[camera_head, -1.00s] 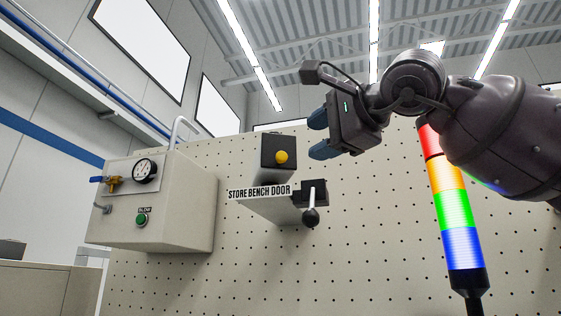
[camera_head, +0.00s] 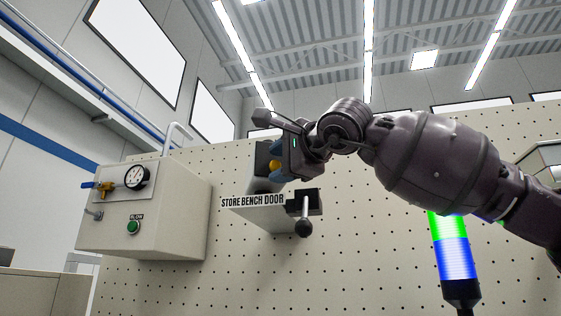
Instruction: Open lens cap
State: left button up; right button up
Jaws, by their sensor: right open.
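No lens cap can be made out in the head view. My right gripper (camera_head: 273,162) is open, its arm coming in from the right. Its blue fingers are at the dark box (camera_head: 262,182) with the yellow button (camera_head: 274,165), above the "STORE BENCH DOOR" label (camera_head: 253,200). The yellow button shows partly between the fingers. I cannot tell whether the fingers touch it. A black ball-ended lever (camera_head: 304,226) hangs from a dark block just below and to the right of the gripper. My left gripper is not in view.
A beige box (camera_head: 180,222) with a gauge (camera_head: 136,177), a yellow valve and a green button (camera_head: 133,227) is at left. A perforated panel (camera_head: 350,265) stands behind. A stack light (camera_head: 453,260) is at right, partly hidden by my right arm.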

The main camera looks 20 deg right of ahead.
jog(key=shift+w, duration=0.1)
grip_shut()
dwell(0.3)
